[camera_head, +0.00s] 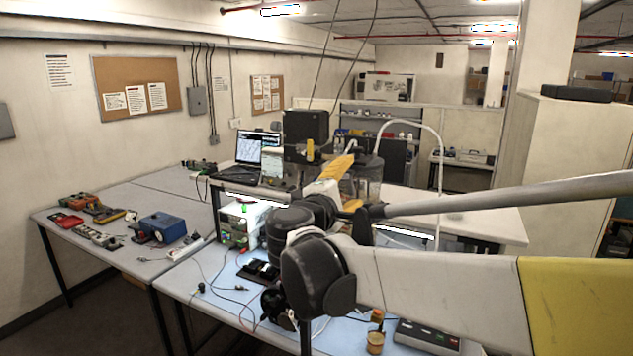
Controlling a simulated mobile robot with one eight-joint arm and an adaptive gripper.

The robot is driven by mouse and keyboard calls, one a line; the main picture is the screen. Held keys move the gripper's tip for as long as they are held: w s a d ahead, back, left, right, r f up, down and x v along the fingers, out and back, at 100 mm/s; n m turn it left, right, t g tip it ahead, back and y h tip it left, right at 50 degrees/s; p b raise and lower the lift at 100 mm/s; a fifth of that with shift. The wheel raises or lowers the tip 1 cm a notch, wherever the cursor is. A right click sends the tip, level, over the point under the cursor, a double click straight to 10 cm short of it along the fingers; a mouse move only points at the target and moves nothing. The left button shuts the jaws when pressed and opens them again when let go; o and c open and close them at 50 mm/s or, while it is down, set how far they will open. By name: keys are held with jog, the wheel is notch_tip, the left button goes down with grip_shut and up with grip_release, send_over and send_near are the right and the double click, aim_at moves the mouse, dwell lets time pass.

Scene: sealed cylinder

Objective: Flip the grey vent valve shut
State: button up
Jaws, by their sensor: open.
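A clear cylinder (366,188) with a dark lid stands on the far part of the bench, right of centre. My arm lies in front of it and covers its left side and lower part. I cannot make out the grey vent valve or which way its lever points. My arm comes in from the right, and its white and yellow far links end close to the cylinder. I cannot pick out my gripper's fingers among these parts.
A laptop (257,148) and a dark box (306,130) stand left of the cylinder. A white hose (439,150) arches to its right. A brass piece (376,342) and a dark flat device (427,336) lie at the front. A blue device (163,227) sits on the left bench.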

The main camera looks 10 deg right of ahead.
jog(key=c, duration=1.2)
jog(key=shift+w+a+m+b, duration=0.15)
jog(key=shift+m+b, duration=0.3)
jog(key=shift+m, duration=1.15)
jog(key=o, duration=1.2)
jog(key=v, duration=1.2)
